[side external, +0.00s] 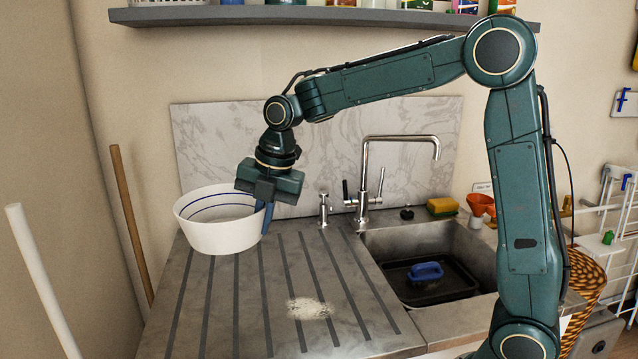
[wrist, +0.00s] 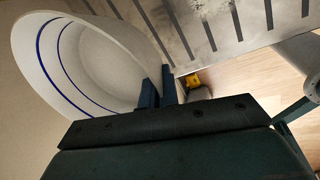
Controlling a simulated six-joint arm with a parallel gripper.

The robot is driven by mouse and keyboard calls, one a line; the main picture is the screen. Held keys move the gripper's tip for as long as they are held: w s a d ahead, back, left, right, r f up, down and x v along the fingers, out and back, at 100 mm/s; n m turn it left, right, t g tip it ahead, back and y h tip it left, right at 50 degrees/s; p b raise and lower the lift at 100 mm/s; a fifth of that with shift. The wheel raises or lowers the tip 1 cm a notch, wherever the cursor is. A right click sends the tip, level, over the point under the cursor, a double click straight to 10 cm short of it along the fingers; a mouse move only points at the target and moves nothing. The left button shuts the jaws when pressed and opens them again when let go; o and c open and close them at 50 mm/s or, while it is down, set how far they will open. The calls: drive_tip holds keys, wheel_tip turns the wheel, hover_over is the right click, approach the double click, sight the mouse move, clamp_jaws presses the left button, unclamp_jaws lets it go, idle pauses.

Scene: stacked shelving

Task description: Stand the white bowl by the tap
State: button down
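The white bowl (side external: 219,235), with blue lines inside, is upright at the back left of the ribbed draining board. I cannot tell whether its base touches the board. My gripper (side external: 264,220) points down at the bowl's right rim, with one finger outside the wall and the other hidden. In the wrist view, the fingers (wrist: 158,88) are close together with the rim of the bowl (wrist: 105,62) between them. The chrome tap (side external: 364,182) stands behind the sink, to the right of the bowl and apart from it.
A soap dispenser (side external: 324,209) stands between bowl and tap. The sink (side external: 420,238) holds a black tray (side external: 440,288) with a blue item. A sponge (side external: 442,207) lies behind it. A pale powdery patch (side external: 308,308) marks the draining board (side external: 235,320), otherwise clear. A shelf (side external: 320,17) hangs above.

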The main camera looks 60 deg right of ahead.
drive_tip(key=s+d+m+h, duration=0.1)
drive_tip(key=s+d+m, duration=0.25)
drive_tip(key=d, duration=0.75)
drive_tip(key=s+d+m+h, duration=0.15)
drive_tip(key=d+m, duration=0.35)
drive_tip(key=d, duration=0.6)
drive_tip(key=shift+y, duration=0.25)
drive_tip(key=s+x, duration=0.1)
drive_tip(key=x, duration=0.4)
drive_tip(key=s+x, duration=0.1)
drive_tip(key=x, duration=0.4)
drive_tip(key=s+x, duration=0.1)
drive_tip(key=x, duration=0.4)
drive_tip(key=shift+a+f, duration=0.4)
drive_tip(key=shift+f, duration=0.1)
drive_tip(key=shift+s+x, duration=0.2)
drive_tip(key=shift+x, duration=0.8)
drive_tip(key=shift+s+x, duration=0.2)
drive_tip(key=shift+x, duration=0.8)
drive_tip(key=shift+a+f, duration=0.15)
drive_tip(key=shift+f, duration=0.05)
drive_tip(key=c, duration=2.1)
unclamp_jaws()
drive_tip(key=o, duration=0.4)
